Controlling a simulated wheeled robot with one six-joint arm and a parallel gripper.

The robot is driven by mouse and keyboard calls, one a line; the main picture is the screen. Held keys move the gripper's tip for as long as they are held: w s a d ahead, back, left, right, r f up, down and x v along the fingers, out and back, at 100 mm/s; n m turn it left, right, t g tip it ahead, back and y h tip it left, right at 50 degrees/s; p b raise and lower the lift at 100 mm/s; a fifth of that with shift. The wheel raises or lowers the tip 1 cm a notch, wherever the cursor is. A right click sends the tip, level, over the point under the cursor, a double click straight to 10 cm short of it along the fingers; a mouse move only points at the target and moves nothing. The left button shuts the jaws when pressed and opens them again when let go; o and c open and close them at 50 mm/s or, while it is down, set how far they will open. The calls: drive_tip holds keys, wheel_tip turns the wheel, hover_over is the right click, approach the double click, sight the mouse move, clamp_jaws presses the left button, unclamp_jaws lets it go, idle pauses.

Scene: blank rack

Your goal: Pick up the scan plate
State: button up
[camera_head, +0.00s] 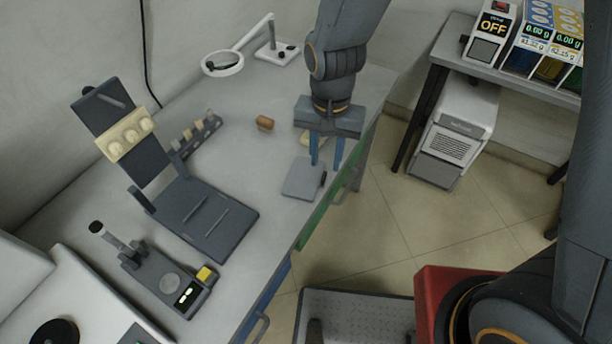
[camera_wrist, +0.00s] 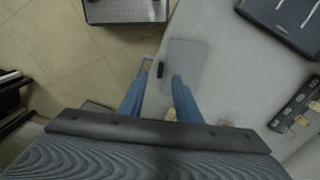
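A flat grey plate, which looks like the scan plate (camera_head: 300,179), lies on the table near its right edge. It has a small black grip (camera_head: 323,179) on its right side. In the wrist view the plate (camera_wrist: 188,58) lies ahead of the fingers, with the black grip (camera_wrist: 160,70) between the lines of the two blue fingertips. My gripper (camera_head: 326,168) is open and empty, pointing down close to the grip; its fingers (camera_wrist: 158,82) also show in the wrist view. I cannot tell the exact height of the fingertips above the plate.
A dark stand (camera_head: 210,217) is left of the plate. A brown cylinder (camera_head: 265,122) lies behind it, and a pale item (camera_head: 308,139) sits partly hidden behind my gripper. A magnifier lamp (camera_head: 222,64) stands at the back. The table's front edge is close on the right.

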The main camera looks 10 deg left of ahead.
sight(324, 176)
drive_tip(key=shift+w+f+p, duration=0.1)
drive_tip(key=shift+f+p, duration=0.75)
drive_tip(key=shift+f, duration=1.85)
clamp_jaws()
